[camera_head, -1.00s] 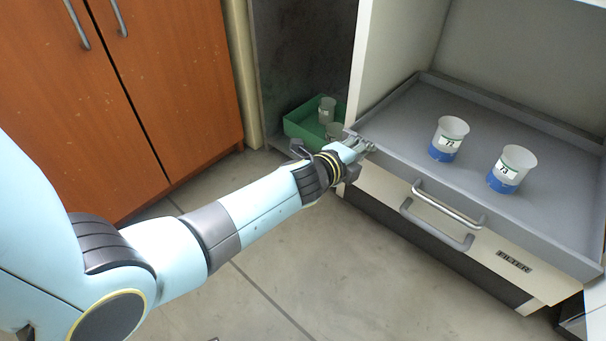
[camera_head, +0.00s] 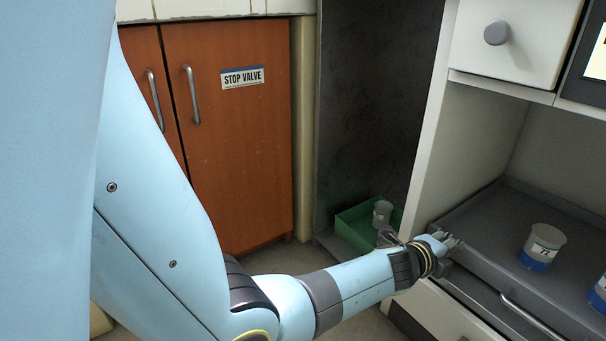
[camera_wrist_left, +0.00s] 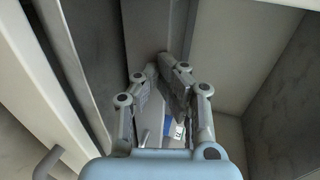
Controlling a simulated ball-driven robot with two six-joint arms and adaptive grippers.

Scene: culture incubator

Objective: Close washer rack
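The washer rack appears to be the grey pull-out tray (camera_head: 492,228) at the right of the head view. It stands drawn out of the white cabinet, with a metal bar handle (camera_head: 532,318) on its front. My left gripper (camera_head: 452,241) is at the tray's front left corner; whether it touches the tray is unclear. In the left wrist view my left gripper (camera_wrist_left: 160,66) shows its fingertips close together, and whether they hold an edge cannot be made out. My right gripper is not in view.
A labelled cup with a blue base (camera_head: 541,246) stands in the tray, and another (camera_head: 598,294) is cut by the right edge. A green bin (camera_head: 352,226) with a cup (camera_head: 382,213) sits on the floor left of the cabinet. Wooden doors (camera_head: 240,150) stand at the left.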

